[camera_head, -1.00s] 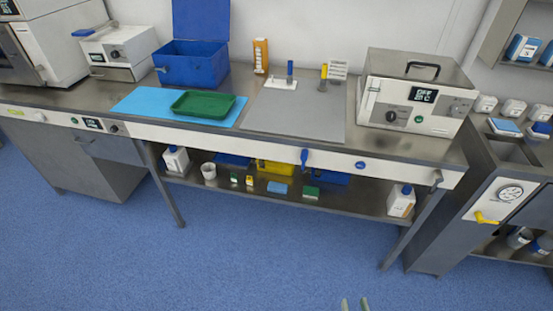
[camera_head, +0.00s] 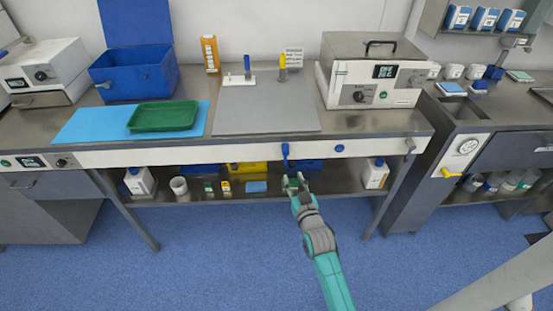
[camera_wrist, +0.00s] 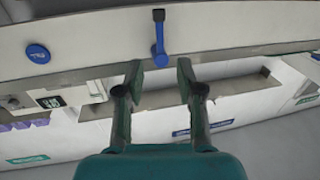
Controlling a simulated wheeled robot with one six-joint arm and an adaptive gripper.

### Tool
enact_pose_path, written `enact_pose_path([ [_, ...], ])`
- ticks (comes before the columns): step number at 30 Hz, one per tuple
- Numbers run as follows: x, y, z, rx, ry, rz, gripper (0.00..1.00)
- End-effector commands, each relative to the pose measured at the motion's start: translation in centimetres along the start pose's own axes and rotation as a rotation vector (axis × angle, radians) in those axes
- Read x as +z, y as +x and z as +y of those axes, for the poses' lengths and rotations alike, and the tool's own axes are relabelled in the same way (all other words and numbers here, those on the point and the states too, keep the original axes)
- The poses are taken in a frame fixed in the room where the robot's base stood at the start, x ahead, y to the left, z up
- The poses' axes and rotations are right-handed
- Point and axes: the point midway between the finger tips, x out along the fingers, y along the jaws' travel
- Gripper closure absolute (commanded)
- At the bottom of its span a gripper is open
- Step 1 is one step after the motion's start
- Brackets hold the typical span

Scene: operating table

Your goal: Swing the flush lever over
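A blue lever (camera_head: 285,153) hangs from the white front panel of the middle bench, and I take it to be the flush lever. In the wrist view the blue lever (camera_wrist: 159,42) runs up and down from a dark pivot. My gripper (camera_head: 292,181) is just below and in front of it. In the wrist view my gripper (camera_wrist: 160,68) is open, with one finger on each side of the lever's free end. Nothing is held. I cannot tell how deep the lever lies between the fingertips.
A blue button (camera_head: 339,148) sits right of the lever on the panel. The lower shelf (camera_head: 335,184) below holds bottles and small boxes. A green tray (camera_head: 163,116) and a grey device (camera_head: 372,72) stand on top. A yellow handle (camera_head: 449,172) is under a gauge at right.

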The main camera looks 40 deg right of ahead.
Motion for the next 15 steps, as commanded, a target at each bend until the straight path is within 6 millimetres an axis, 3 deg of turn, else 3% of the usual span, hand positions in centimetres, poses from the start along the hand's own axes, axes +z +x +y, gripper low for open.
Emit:
enact_pose_path([
  [15,-0.1,7.7,-0.1,-0.001,0.000,0.001,0.63],
])
